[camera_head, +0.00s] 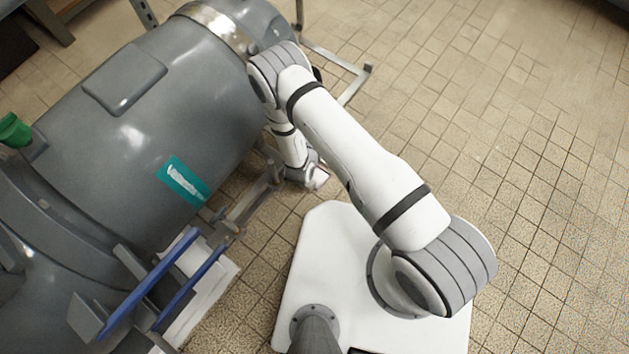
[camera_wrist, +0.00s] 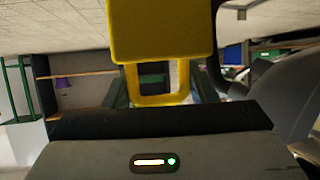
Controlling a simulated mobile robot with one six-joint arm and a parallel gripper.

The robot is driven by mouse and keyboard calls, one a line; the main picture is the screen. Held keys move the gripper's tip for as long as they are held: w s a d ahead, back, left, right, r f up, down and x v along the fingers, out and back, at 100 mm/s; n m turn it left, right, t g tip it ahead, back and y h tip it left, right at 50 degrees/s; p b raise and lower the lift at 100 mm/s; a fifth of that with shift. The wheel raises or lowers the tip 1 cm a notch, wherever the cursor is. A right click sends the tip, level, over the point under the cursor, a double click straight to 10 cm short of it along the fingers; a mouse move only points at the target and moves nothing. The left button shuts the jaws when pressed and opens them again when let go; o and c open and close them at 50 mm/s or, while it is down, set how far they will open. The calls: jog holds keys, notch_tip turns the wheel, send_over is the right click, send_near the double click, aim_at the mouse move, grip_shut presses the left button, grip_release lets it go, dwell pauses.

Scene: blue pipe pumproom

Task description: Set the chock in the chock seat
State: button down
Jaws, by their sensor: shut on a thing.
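The chock (camera_wrist: 162,32) is a yellow block with a loop-shaped handle, at the top centre of the wrist view. My gripper (camera_wrist: 160,118) is the dark body below it, and it is shut on the chock at the handle end. In the head view my arm bends down beside the grey tank, and the gripper and chock are hidden there. I cannot make out the chock seat in either view.
A large grey tank (camera_head: 150,110) fills the left of the head view. Blue rails (camera_head: 150,285) and metal frame parts stand at its lower side. Tiled floor (camera_head: 520,120) is clear at right. Shelving (camera_wrist: 75,72) shows in the wrist view's background.

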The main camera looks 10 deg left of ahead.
jog(key=s+f+b, duration=0.1)
jog(key=f, duration=0.1)
jog(key=s+a+f+b, duration=0.1)
jog(key=f, duration=0.2)
jog(key=s+f+b, duration=0.1)
jog(key=f, duration=0.1)
jog(key=shift+s+a+f, duration=0.25)
jog(key=shift+s+f, duration=0.1)
jog(key=shift+f, duration=0.05)
notch_tip(320, 180, down, 10)
jog(key=b, duration=0.4)
jog(key=shift+r, duration=0.15)
jog(key=c, duration=0.6)
grip_release()
jog(key=shift+r, duration=0.1)
jog(key=shift+s, duration=0.1)
jog(key=p+v, duration=0.3)
jog(key=v, duration=0.9)
